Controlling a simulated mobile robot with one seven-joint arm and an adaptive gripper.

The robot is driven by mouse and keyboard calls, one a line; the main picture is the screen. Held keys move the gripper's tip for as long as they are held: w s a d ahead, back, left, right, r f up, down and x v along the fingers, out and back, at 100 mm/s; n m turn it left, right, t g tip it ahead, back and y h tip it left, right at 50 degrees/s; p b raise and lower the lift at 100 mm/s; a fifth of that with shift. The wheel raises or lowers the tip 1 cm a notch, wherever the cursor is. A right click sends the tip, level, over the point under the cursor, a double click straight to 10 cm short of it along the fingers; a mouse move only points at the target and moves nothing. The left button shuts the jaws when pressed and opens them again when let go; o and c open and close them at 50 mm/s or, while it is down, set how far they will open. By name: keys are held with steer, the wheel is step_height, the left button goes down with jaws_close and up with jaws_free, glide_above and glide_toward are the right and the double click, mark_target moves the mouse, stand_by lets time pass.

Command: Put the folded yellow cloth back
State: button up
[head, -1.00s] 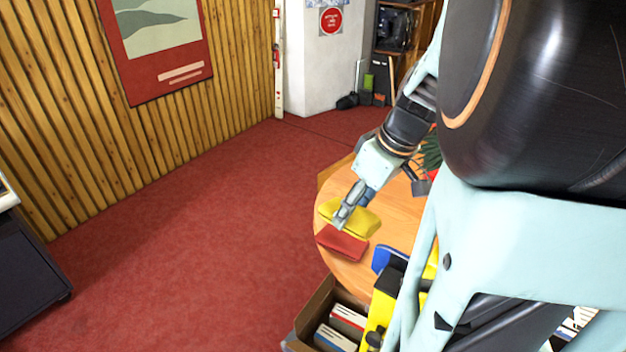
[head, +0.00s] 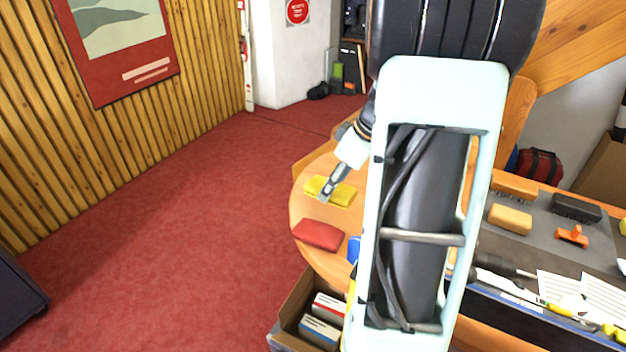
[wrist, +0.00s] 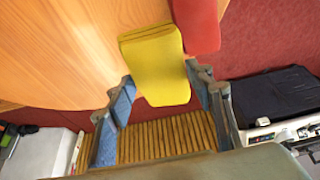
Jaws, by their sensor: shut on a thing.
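The folded yellow cloth (head: 343,195) is at the round wooden table's left part in the head view. My gripper (head: 325,196) reaches down onto it and is shut on it. In the wrist view the yellow cloth (wrist: 155,60) lies between the two fingers of my gripper (wrist: 161,82), its near end between the tips. I cannot tell for sure whether it is clear of the table top. A folded red cloth (head: 318,234) lies on the table's near left edge, apart from the yellow one in the head view.
The wooden table (head: 303,205) ends at the left above red carpet (head: 170,230). A box of books (head: 290,325) stands below its near edge. My arm hides much of the table. To the right, a bench (head: 540,245) bears brushes, tools and papers. The carpet at left is clear.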

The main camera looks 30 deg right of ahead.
steer(key=w+f, duration=0.1)
steer(key=w+d+f, duration=0.1)
steer(key=f, duration=0.1)
steer(key=w+f+p, duration=0.1)
steer(key=f, duration=0.1)
steer(key=shift+w+d, duration=0.25)
steer(key=shift+d, duration=0.15)
steer(key=shift+f, duration=1.55)
steer(key=shift+f, duration=0.2)
steer(key=o, duration=1)
steer(key=shift+r, duration=0.1)
steer(key=shift+r, duration=0.1)
steer(key=b+v, duration=0.1)
steer(key=v, duration=1.1)
steer(key=shift+d, duration=0.1)
